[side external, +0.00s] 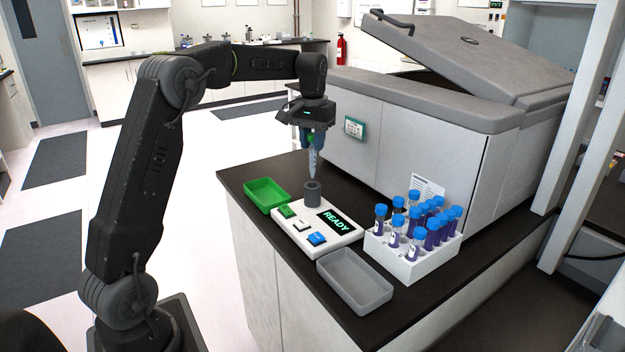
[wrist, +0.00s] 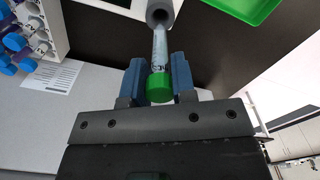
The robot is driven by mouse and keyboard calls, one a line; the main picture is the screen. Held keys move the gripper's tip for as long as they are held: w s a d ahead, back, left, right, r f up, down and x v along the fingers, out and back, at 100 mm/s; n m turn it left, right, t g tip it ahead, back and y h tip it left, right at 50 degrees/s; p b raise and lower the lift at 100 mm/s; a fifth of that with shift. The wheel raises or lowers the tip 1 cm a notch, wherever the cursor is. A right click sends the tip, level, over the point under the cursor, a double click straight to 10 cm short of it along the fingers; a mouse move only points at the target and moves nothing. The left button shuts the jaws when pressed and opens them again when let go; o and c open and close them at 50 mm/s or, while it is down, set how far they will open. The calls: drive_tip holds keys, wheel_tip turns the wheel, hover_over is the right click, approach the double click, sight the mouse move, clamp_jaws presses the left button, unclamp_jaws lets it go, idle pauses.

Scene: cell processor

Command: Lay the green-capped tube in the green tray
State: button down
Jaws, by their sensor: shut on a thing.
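My gripper (side external: 313,138) points down above the counter, shut on the green-capped tube (side external: 313,161). The tube hangs upright, its tip just above or at the mouth of a grey cylindrical holder (side external: 312,192); I cannot tell whether the tip is inside. In the wrist view, the blue fingers (wrist: 158,78) flank the tube near its green cap (wrist: 160,88), and the clear body (wrist: 160,48) runs toward the holder (wrist: 160,12). The green tray (side external: 266,194) lies empty to the left of the holder. Its corner shows in the wrist view (wrist: 245,8).
The holder stands on a white device (side external: 300,240) with coloured buttons and a READY display (side external: 335,221). An empty grey tray (side external: 354,281) lies in front. A white rack (side external: 412,258) with several blue-capped tubes stands right. A large grey machine (side external: 430,140) with a raised lid stands behind.

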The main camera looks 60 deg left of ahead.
drive_tip(key=shift+g, duration=0.4)
wheel_tip(320, 180, up, 5)
drive_tip(key=shift+r, duration=0.1)
drive_tip(key=s+a+m+t+y, duration=0.1)
drive_tip(key=s+a+m+y, duration=0.4)
drive_tip(key=m, duration=0.4)
drive_tip(key=s+a+m+y, duration=0.2)
drive_tip(key=a+m+y, duration=0.2)
drive_tip(key=m+y, duration=0.4)
drive_tip(key=shift+m+y, duration=0.4)
drive_tip(key=shift+m, duration=0.1)
drive_tip(key=shift+s+d+f, duration=0.1)
drive_tip(key=shift+d+f, duration=0.05)
drive_tip(key=shift+f, duration=4.5)
drive_tip(key=shift+d+f, duration=0.1)
drive_tip(key=shift+f, duration=4.5)
